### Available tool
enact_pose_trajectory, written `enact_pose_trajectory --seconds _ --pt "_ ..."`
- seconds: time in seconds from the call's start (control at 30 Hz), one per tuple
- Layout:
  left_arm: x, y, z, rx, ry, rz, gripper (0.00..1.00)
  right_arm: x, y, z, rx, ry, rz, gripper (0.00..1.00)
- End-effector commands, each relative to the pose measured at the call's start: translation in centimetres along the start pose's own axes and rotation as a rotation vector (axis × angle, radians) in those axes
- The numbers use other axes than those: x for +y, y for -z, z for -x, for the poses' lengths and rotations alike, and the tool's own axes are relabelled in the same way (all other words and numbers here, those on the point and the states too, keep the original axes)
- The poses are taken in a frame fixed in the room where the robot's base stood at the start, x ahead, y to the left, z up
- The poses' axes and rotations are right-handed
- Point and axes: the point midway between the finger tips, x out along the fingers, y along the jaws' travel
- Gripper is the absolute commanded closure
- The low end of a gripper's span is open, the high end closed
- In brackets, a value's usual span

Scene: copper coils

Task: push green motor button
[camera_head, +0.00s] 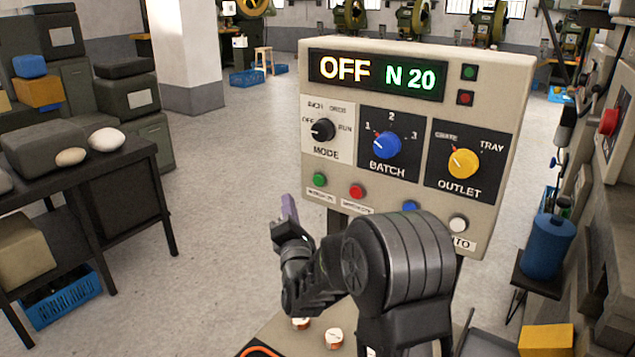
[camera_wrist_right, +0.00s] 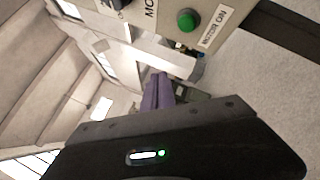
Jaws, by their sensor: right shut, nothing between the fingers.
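The green motor button (camera_head: 319,179) is on the lower left of the beige control panel (camera_head: 520,75), below the MODE knob. In the right wrist view the green button (camera_wrist_right: 187,20) is at the top, beside a "MOTOR ON" label (camera_wrist_right: 213,27). My right gripper (camera_head: 288,207) is shut and empty, with its purple fingers pointing up. It is below and left of the button in the head view, apart from it. The fingers also show in the right wrist view (camera_wrist_right: 157,90), below the button. My left gripper is not in view.
A red button (camera_head: 357,190), a blue button (camera_head: 410,206) and a white button (camera_head: 458,223) share the row. Above are the MODE knob (camera_head: 323,130), blue BATCH knob (camera_head: 387,146) and yellow OUTLET knob (camera_head: 463,163). The display (camera_head: 376,75) reads "OFF N 20".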

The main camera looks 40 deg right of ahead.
Motion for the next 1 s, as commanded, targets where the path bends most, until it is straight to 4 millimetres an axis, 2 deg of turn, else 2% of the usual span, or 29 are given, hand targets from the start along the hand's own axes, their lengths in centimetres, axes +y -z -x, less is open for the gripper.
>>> enact_pose_trajectory --seconds 0.27,0.73,1.0 --pt "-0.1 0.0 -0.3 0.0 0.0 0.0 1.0 -0.8 -0.6 -0.9 -0.001 0.001 -0.001 1.0" --pt "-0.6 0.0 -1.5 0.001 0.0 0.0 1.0 -3.8 -3.5 -4.9 -0.001 0.0 0.0 1.0" --pt "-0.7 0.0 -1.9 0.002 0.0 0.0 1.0 -4.5 -4.4 -6.0 0.001 0.001 -0.001 1.0"
